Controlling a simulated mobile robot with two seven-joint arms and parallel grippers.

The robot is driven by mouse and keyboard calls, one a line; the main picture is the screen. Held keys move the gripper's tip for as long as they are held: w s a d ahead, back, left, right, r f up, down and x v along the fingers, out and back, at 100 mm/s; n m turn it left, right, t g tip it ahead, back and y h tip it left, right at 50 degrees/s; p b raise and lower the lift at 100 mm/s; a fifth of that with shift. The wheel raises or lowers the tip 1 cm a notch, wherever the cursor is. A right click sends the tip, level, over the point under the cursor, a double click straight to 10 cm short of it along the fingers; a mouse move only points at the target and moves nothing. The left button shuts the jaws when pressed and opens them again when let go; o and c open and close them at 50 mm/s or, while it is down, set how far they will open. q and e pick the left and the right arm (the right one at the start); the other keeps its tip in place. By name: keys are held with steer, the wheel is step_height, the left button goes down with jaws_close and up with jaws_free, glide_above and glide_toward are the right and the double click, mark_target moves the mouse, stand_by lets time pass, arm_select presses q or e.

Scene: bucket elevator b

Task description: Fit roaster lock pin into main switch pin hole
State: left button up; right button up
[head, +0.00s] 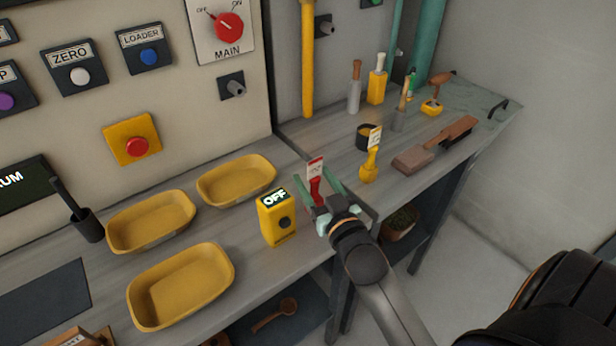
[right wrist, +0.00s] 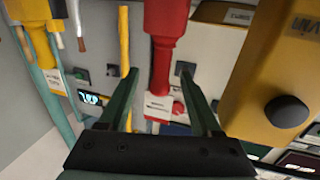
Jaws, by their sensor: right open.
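A red pin (head: 315,187) with a white tag stands on the bench near its front edge; it also shows in the right wrist view (right wrist: 161,65). Its tag is too small to read. My right gripper (head: 321,184) is open, with one finger on each side of the red pin; in the right wrist view the fingers (right wrist: 157,80) show gaps beside it. A yellow tagged pin (head: 369,166) stands further right. The MAIN switch (head: 229,26) is a red knob on the wall panel, with a small dark plate and grey fitting (head: 235,88) below. My left gripper is out of view.
A yellow box reading OFF (head: 277,220) stands just left of my right gripper. Yellow trays (head: 180,285) lie further left. A yellow pipe (head: 306,60) runs up the wall.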

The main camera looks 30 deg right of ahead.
steer(key=shift+w, duration=0.2)
steer(key=shift+s, duration=0.15)
steer(key=shift+c, duration=0.5)
jaws_close()
